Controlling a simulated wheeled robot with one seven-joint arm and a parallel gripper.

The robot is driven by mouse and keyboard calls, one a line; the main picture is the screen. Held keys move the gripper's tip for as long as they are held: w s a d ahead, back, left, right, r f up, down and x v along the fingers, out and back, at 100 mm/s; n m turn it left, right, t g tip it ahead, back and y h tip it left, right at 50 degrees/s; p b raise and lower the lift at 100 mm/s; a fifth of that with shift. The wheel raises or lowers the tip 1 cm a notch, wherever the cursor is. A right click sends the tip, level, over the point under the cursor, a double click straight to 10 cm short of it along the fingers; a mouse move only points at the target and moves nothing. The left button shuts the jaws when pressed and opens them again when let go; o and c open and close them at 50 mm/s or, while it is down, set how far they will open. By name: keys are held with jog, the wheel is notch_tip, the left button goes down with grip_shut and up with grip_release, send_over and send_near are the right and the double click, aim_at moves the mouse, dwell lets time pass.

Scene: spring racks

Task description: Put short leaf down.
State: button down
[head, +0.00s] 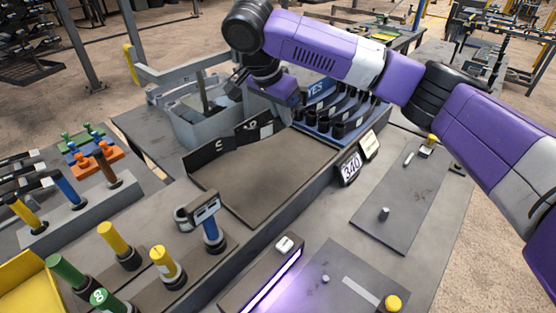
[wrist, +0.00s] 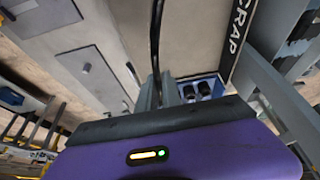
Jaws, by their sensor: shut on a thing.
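My gripper (wrist: 160,94) is shut on a thin dark strip, the leaf (wrist: 156,42), which stands out past the fingers in the wrist view and curves slightly. In the head view my gripper hangs beside the grey bin and the blue rack, and its purple body hides most of its fingers. I cannot make out the leaf clearly there. The blue rack (head: 311,116) has a YES label and a row of dark round sockets; part of it also shows in the wrist view (wrist: 203,86). A grey bin (head: 194,134) holding some pieces stands left of the gripper.
A brown mat (head: 262,178) with black SCRAP-lettered edging lies bare in front. A 340 display (head: 350,168) stands right of it. Yellow- and green-handled tools (head: 118,244) stand upright at the front left. The grey plate (head: 408,196) at right is mostly clear.

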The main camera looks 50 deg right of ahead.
notch_tip(320, 180, down, 14)
jog(key=shift+f+b, duration=0.15)
jog(key=shift+b, duration=0.95)
jog(key=shift+f, duration=0.1)
jog(key=c, duration=1.5)
grip_release()
jog(key=shift+f, duration=0.1)
jog(key=p+v, duration=0.2)
jog(key=v, duration=1)
jog(key=shift+s+p, duration=0.1)
jog(key=shift+p, duration=0.25)
